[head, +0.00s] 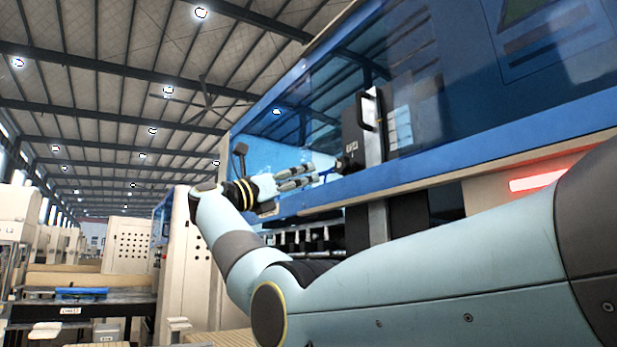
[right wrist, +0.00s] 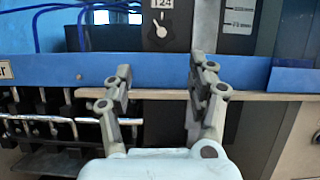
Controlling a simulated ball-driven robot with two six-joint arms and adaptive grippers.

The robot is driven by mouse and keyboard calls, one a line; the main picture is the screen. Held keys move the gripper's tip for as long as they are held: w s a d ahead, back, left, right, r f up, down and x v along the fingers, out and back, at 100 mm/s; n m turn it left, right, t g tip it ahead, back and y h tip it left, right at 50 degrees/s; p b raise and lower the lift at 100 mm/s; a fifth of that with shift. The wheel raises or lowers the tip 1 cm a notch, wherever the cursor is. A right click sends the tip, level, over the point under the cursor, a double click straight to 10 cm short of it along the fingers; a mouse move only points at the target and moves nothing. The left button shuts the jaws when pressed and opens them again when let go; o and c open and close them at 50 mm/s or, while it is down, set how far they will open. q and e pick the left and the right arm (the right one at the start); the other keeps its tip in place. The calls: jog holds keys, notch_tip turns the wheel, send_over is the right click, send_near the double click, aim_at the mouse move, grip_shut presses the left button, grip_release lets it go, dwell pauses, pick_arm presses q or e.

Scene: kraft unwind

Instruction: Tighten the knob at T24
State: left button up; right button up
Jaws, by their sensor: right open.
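The T24 label (right wrist: 161,4) is at the top of the right wrist view, cut by the edge. Below it, the round dark knob (right wrist: 160,31) with a white pointer sits on a dark grey plate. In the head view the knob (head: 346,163) shows as a small black shape on the machine's front, just right of my fingertips. My right gripper (head: 314,176) is open and empty, pointing toward the knob with a gap between. In the right wrist view my right gripper (right wrist: 163,76) has its two fingers spread, below the knob. My left gripper is out of view.
A blue rail (right wrist: 240,73) runs across the machine below the knob. Thin blue cables (right wrist: 60,8) hang left of the knob plate. A black handle (head: 369,110) stands out above the knob. Rows of metal fittings (right wrist: 50,125) sit lower left.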

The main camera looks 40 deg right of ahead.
aim_at(339, 165)
jog(key=d+r+n+t, duration=0.1)
jog(key=d+r+n, duration=0.1)
jog(key=d+n, duration=0.1)
jog(key=s+d+r+n+t, duration=0.1)
jog(key=d+r+n+t, duration=0.1)
jog(key=d, duration=0.3)
jog(key=d+r+n+t+p, duration=0.1)
jog(key=d+r+n, duration=0.1)
jog(key=d+n, duration=0.1)
jog(key=shift+s+d+n+t+y, duration=0.25)
jog(key=shift+d+n+t+y, duration=0.05)
jog(key=shift+d+n+y, duration=0.15)
jog(key=shift+w+d, duration=0.15)
jog(key=shift+d, duration=0.35)
jog(key=c, duration=0.9)
